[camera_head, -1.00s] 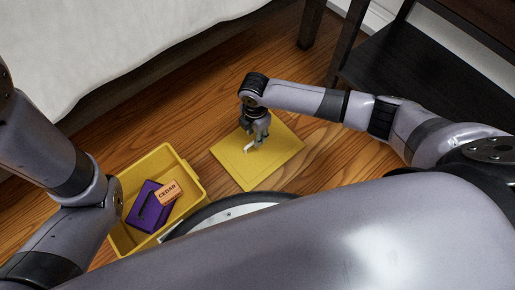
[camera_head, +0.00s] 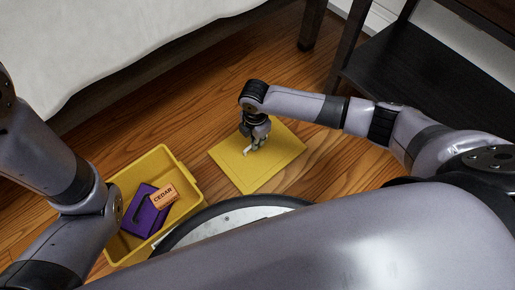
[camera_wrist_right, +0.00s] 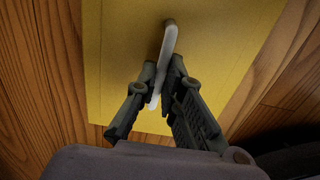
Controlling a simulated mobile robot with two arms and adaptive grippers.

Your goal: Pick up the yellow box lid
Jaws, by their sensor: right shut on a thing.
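The yellow box lid (camera_head: 266,172) lies on the wooden floor in the head view, right of the yellow box. It fills much of the right wrist view (camera_wrist_right: 225,55), with a thin white handle (camera_wrist_right: 171,42) standing up from it. My right gripper (camera_head: 253,146) is over the lid, pointing down. In the right wrist view its two dark fingers (camera_wrist_right: 161,78) are shut on the handle, one on each side. I cannot tell whether the lid is clear of the floor. My left arm is at the left of the head view; its gripper is not in view.
The open yellow box (camera_head: 186,157) holds a purple item (camera_head: 143,218) and a block marked CEDAR (camera_head: 163,196). A bed (camera_head: 110,45) stands at the upper left, dark furniture (camera_head: 430,60) at the upper right. Bare floor lies between bed and lid.

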